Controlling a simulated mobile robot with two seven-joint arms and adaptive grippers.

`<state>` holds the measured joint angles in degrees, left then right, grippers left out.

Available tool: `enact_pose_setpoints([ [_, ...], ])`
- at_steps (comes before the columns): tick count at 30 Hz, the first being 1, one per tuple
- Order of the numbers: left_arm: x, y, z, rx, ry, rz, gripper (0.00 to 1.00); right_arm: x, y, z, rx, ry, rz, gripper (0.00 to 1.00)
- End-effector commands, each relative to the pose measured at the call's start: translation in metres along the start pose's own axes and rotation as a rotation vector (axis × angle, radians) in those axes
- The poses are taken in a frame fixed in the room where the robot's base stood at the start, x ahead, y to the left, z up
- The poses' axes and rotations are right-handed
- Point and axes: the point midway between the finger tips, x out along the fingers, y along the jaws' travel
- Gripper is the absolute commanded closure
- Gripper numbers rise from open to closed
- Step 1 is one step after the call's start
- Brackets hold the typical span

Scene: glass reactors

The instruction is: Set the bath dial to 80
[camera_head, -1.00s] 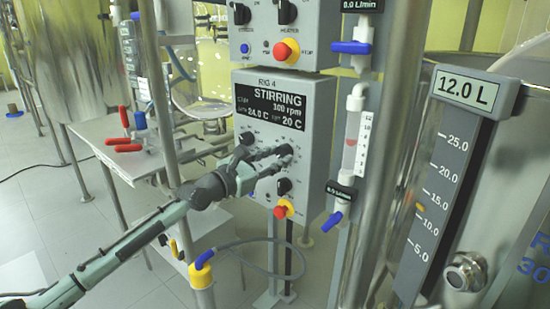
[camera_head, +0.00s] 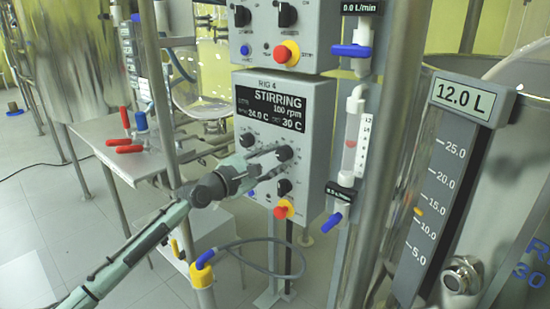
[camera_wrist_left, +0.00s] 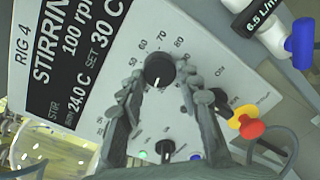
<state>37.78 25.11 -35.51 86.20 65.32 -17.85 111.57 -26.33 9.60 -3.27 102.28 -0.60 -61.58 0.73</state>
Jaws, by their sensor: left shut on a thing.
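The bath dial (camera_head: 284,153) is a black round knob at the right of the grey RIG 4 control box. In the left wrist view the dial (camera_wrist_left: 158,70) sits between my fingertips, with scale numbers such as 50, 60, 70 and 80 around it. My left gripper (camera_head: 281,154) is shut on it; the two fingers (camera_wrist_left: 160,76) lie on either side of the knob. The display (camera_head: 270,107) reads STIRRING, 100 rpm, 24.0 C and set 30 C. My right gripper is not in view.
Another knob (camera_head: 247,139) is left of the dial. Below are a smaller black knob (camera_head: 284,187) and a red stop button (camera_head: 281,212) on yellow. A flow tube (camera_head: 352,135) with blue valves stands close on the right. A metal post rises left of the box.

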Motion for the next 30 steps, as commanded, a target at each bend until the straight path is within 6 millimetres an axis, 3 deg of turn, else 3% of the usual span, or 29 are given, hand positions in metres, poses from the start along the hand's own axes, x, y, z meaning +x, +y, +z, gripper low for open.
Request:
enact_pose_setpoints([
  [17,-0.0002,-0.0007,-0.0009,0.038,0.003,-0.002,0.95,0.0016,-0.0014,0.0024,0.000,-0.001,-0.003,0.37],
  [18,-0.0002,-0.0007,-0.0009,0.038,0.003,-0.002,0.63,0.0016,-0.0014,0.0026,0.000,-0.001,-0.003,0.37],
  [21,-0.0002,-0.0006,-0.0008,0.038,0.003,-0.002,0.50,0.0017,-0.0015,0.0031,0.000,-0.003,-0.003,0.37],
  [23,-0.0001,-0.0005,-0.0007,0.038,0.003,-0.001,0.45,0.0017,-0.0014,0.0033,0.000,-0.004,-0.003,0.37],
  [30,-0.0003,-0.0002,-0.0004,0.038,0.002,-0.001,0.45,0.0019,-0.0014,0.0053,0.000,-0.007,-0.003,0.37],
])
